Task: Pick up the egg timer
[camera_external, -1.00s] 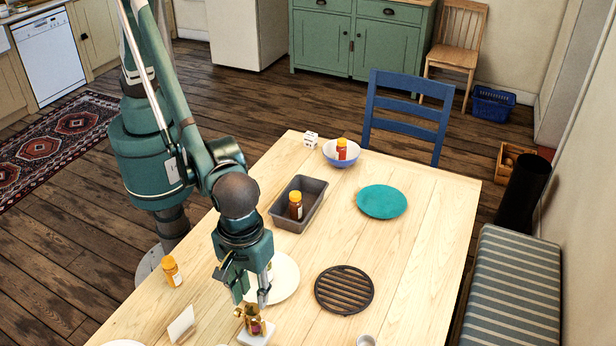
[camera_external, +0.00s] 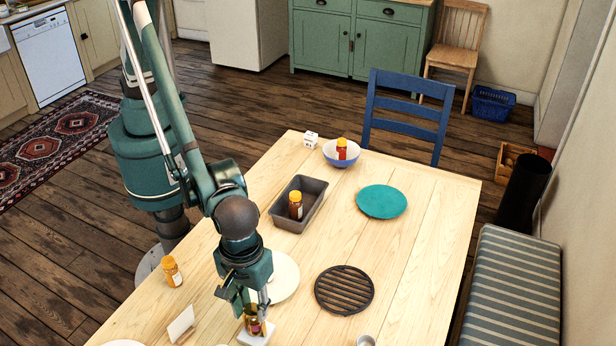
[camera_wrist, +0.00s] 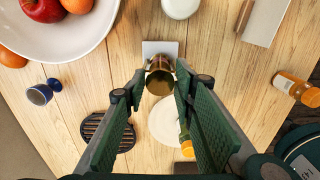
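A brass-coloured object with a dark red part, which looks like the egg timer (camera_external: 254,327), stands on a small white square base near the front edge of the table. In the wrist view the egg timer (camera_wrist: 160,77) shows as a brass cylinder seen from above, with a white square (camera_wrist: 160,48) behind it. My gripper (camera_external: 254,301) is just above and around its top in the external view, partly hiding it. In the wrist view my gripper (camera_wrist: 158,88) is open, one finger on each side of the brass object. I cannot tell whether the fingers touch it.
On the table (camera_external: 428,215) are a white plate (camera_external: 285,276), a black trivet (camera_external: 344,290), a grey tin (camera_external: 285,220) holding an orange-capped bottle, and another bottle (camera_external: 171,271). The right side has free room.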

